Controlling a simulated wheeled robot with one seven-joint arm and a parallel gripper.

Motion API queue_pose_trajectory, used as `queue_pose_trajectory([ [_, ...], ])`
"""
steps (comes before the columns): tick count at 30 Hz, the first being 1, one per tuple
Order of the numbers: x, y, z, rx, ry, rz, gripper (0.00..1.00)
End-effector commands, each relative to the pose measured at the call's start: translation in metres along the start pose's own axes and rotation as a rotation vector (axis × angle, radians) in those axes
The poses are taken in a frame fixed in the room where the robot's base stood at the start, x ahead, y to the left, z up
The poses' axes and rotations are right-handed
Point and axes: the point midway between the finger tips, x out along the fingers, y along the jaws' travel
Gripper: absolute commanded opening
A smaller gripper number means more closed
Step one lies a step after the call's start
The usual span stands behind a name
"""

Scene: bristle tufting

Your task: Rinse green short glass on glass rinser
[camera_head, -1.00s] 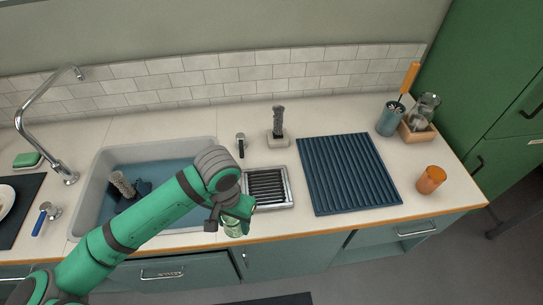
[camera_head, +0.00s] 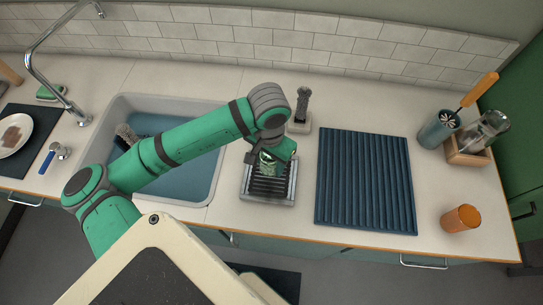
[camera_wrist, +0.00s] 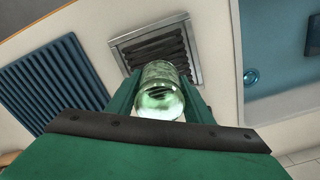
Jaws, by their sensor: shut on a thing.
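My gripper (camera_head: 272,160) is shut on the green short glass (camera_head: 268,165). In the head view the glass shows just below the gripper, over the slatted glass rinser (camera_head: 269,199). In the wrist view the glass (camera_wrist: 161,92) sits between the two fingers, clear and green-tinted. The rinser (camera_wrist: 155,42), a metal-framed grate with dark slats, lies beyond it. I cannot tell whether the glass touches the grate. The gripper hides part of the glass and the rinser's far side.
A blue ribbed mat (camera_head: 365,180) lies right of the rinser. A sink (camera_head: 196,180) is to the left. A brush on a stand (camera_head: 301,108) stands behind. An orange glass (camera_head: 461,218), a utensil cup (camera_head: 437,131) and a wooden box (camera_head: 466,150) are at the right.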

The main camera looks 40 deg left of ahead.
Motion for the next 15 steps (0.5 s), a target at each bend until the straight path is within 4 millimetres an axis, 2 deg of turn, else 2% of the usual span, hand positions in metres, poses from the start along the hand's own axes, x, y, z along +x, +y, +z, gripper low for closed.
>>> queue_pose_trajectory([
  [15,0.042,0.000,0.000,-0.001,0.000,0.001,0.18],
])
